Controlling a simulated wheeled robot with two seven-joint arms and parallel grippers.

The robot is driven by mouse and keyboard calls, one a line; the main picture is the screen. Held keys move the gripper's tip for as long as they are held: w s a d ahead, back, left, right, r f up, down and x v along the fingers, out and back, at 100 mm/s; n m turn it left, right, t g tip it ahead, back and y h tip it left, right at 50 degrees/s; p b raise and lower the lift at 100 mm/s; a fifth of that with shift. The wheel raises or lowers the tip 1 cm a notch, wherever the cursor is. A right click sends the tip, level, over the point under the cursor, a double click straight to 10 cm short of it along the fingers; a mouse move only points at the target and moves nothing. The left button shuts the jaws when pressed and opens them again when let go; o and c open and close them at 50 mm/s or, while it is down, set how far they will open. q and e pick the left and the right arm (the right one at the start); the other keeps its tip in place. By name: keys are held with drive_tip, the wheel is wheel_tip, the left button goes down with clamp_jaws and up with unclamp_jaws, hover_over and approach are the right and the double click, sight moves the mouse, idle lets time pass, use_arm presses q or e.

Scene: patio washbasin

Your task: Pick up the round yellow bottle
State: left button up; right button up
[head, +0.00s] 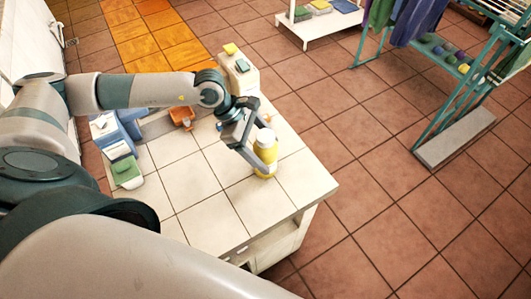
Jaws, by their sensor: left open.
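The round yellow bottle (265,149) stands upright on the white tiled counter (205,190), near its right edge. My left gripper (262,158) reaches down to the bottle from the upper left. It is open, with its fingers at the bottle; I cannot tell whether either finger touches it. Part of the bottle's left side and top is hidden by the gripper. My right gripper is not in view.
Left on the counter are a blue object (112,130) and a green item (126,172). An orange object (183,117) lies behind. A pale block with a yellow sponge (230,48) stands at the back. The counter front is clear. A teal rack (458,110) stands on the floor at right.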

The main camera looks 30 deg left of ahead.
sight(259, 136)
use_arm(q)
drive_tip(key=shift+c, duration=0.2)
drive_tip(key=c, duration=1.4)
drive_tip(key=shift+r, duration=0.15)
drive_tip(key=shift+c, duration=0.2)
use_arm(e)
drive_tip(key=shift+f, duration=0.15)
